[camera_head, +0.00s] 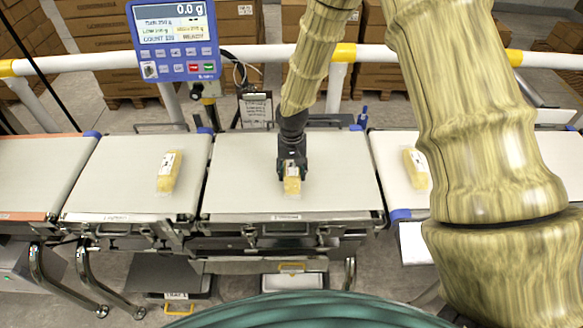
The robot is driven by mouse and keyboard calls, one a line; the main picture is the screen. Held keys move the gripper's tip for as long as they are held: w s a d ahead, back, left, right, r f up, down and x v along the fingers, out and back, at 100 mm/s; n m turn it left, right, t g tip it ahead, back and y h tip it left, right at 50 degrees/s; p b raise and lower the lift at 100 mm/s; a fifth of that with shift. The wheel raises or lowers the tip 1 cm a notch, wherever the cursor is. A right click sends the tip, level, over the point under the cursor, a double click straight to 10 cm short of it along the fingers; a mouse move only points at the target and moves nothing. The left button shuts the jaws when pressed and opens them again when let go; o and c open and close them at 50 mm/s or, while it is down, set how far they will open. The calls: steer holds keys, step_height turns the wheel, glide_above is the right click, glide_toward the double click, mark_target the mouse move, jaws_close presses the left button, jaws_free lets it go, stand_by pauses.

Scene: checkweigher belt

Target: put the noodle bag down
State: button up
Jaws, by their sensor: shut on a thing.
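My gripper (291,174), dark and pointing down, is shut on a yellow noodle bag (292,187) with a white label and clear ends. It holds the bag over the middle of the central weighing belt (240,178). The fingers hide the bag's upper part. I cannot tell whether the bag touches the belt. The blue display (178,40) at the upper left reads 0.0 g.
A similar noodle bag (168,172) lies on the left belt (115,180). Another bag (416,168) lies on the right belt (388,160), beside my arm. A white rail (270,53) and stacked cartons stand behind. The central belt is clear around the held bag.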

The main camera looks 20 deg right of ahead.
mark_target(292, 165)
steer(key=shift+f, duration=0.1)
steer(key=o, duration=1.2)
steer(key=shift+r+b, duration=2.05)
steer(key=shift+r, duration=4.1)
